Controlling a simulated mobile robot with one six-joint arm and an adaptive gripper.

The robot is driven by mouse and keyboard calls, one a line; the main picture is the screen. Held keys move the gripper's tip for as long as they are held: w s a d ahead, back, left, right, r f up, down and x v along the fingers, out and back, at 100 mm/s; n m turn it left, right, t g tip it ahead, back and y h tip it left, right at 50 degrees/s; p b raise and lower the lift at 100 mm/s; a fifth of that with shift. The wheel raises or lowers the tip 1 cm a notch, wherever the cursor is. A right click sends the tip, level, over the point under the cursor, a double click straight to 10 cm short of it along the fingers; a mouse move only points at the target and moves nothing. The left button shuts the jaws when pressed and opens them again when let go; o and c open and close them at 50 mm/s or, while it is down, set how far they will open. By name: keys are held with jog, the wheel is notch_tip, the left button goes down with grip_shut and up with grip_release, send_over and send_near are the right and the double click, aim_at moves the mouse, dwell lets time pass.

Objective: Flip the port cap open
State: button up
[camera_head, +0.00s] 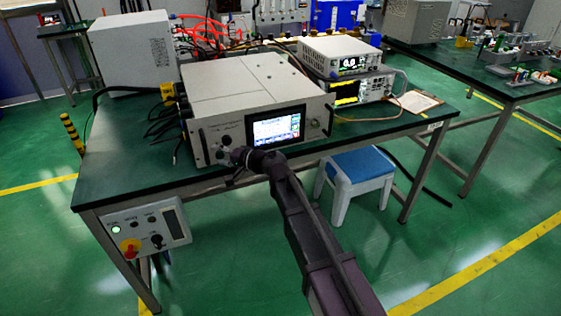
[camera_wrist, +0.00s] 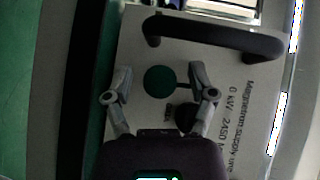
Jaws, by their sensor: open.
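The microwave generator (camera_head: 255,100) is a light grey box on the green-topped bench, with a lit screen on its front panel. In the wrist view, its panel (camera_wrist: 230,60) carries a round dark green disc (camera_wrist: 160,82), perhaps the port cap, and a smaller dark round part (camera_wrist: 186,118) beside it. I cannot tell whether the cap is shut. My gripper (camera_wrist: 161,88) is open, with one finger on each side of the green disc and no clear contact. In the head view, my gripper (camera_head: 238,163) is at the panel's lower left and hides part of it.
A black bar handle (camera_wrist: 215,38) stands out from the panel, close beyond my fingertips. Stacked instruments (camera_head: 343,68) stand right of the generator. A blue-topped stool (camera_head: 362,165) is under the bench, and a control box (camera_head: 148,228) hangs at its front left.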

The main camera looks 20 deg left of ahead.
jog(key=shift+r+p, duration=0.15)
jog(key=shift+p, duration=0.45)
jog(key=shift+w+d+r+n+h+p, duration=0.1)
jog(key=shift+w+d+n+h+p, duration=0.05)
jog(key=shift+n+h+p, duration=0.4)
jog(key=d+r+h+p, duration=0.2)
jog(key=d+h+p, duration=0.4)
jog(key=d, duration=2.4)
jog(key=shift+s+d+r+p, duration=0.2)
jog(key=shift+d+p, duration=0.2)
jog(key=shift+p, duration=2)
jog(key=shift+n, duration=0.25)
jog(key=s+d+r+h+p, duration=0.1)
jog(key=s+d+h+p, duration=0.1)
jog(key=d, duration=0.7)
jog(key=s+d+r+m+g+h+p, duration=0.1)
jog(key=d+h+p, duration=0.3)
jog(key=d, duration=0.6)
jog(key=s+d+r+m+h+p, duration=0.1)
jog(key=s+d+r+h+p, duration=0.2)
jog(key=d, duration=0.6)
jog(key=shift+s+d+p, duration=0.15)
jog(key=shift+s+p, duration=0.05)
jog(key=shift+p, duration=0.65)
